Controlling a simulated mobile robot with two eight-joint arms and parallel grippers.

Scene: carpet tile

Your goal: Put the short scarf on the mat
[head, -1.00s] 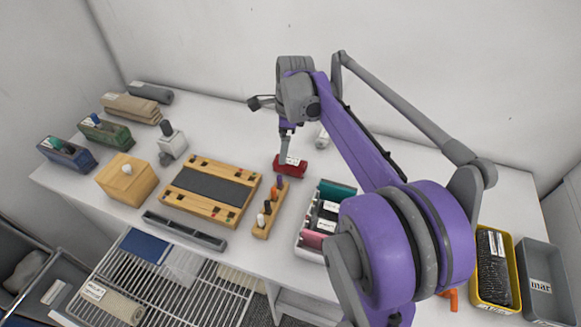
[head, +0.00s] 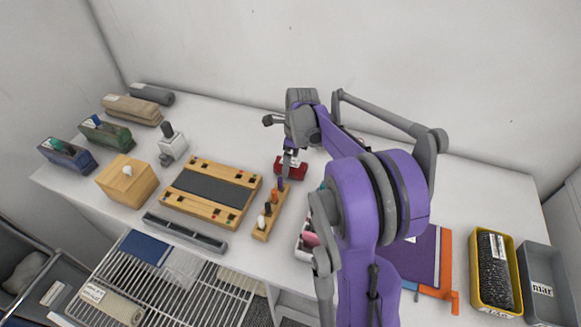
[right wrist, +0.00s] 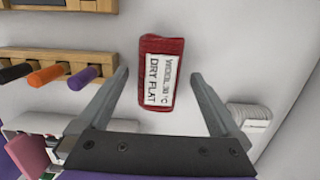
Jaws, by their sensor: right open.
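A small red bundle (head: 291,168) with a white care label lies on the white worktop; it looks like the short scarf. In the right wrist view the red bundle (right wrist: 161,72) has a label reading wool, 30 °C, dry flat. My right gripper (right wrist: 159,76) is open, with one finger to each side of the bundle and gaps between. In the head view my right gripper (head: 289,155) is over the bundle. A purple mat (head: 425,252) with an orange edge lies at the right, partly hidden by my right arm. My left gripper is out of view.
A wooden peg stand (head: 268,212) is close to the bundle. A white tray (head: 303,250) of rolled items is partly behind my arm. A wooden board (head: 188,207) lies further left. A yellow tray (head: 474,285) and a grey bin (head: 560,308) stand right of the mat.

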